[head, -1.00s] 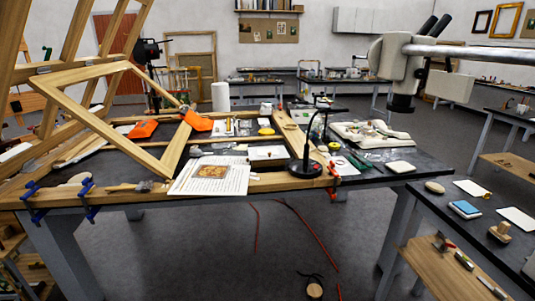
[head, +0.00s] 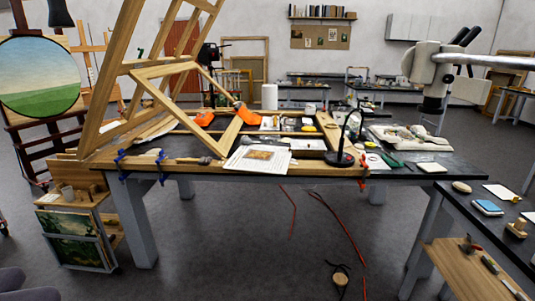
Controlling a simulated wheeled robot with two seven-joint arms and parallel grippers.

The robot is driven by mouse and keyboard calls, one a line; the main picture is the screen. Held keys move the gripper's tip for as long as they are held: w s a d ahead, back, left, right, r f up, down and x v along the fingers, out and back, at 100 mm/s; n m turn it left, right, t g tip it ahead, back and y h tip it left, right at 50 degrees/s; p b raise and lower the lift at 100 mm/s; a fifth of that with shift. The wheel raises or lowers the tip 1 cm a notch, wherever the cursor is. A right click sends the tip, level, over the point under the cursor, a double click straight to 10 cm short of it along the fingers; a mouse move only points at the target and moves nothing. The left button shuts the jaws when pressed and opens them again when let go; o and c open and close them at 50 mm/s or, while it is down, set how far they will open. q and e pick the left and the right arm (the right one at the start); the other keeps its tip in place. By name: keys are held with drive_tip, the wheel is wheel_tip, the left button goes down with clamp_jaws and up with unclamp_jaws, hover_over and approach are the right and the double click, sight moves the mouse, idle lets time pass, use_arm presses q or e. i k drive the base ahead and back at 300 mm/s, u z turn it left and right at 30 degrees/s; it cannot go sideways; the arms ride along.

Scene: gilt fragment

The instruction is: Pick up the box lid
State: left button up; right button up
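I cannot make out a box lid for certain in the head view. A small blue-topped flat item (head: 488,207) lies on the right-hand table; I cannot tell whether it is a box or a lid. Several small pale items lie among tools on the main worktable (head: 400,177), too small to identify. Neither of my grippers is in view.
A large wooden frame (head: 135,50) leans over the worktable's left side. A black lamp (head: 340,157) and a microscope (head: 432,65) stand to the right. A round landscape painting (head: 38,80) is at left. Red cables (head: 335,210) and a round wooden piece (head: 340,279) lie on the floor.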

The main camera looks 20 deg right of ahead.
sight(299, 145)
drive_tip(key=u, duration=0.15)
drive_tip(key=k, duration=0.45)
drive_tip(key=u, duration=0.3)
drive_tip(key=i, duration=1.75)
drive_tip(key=z, duration=1.35)
drive_tip(key=i, duration=0.95)
drive_tip(key=z, duration=1.15)
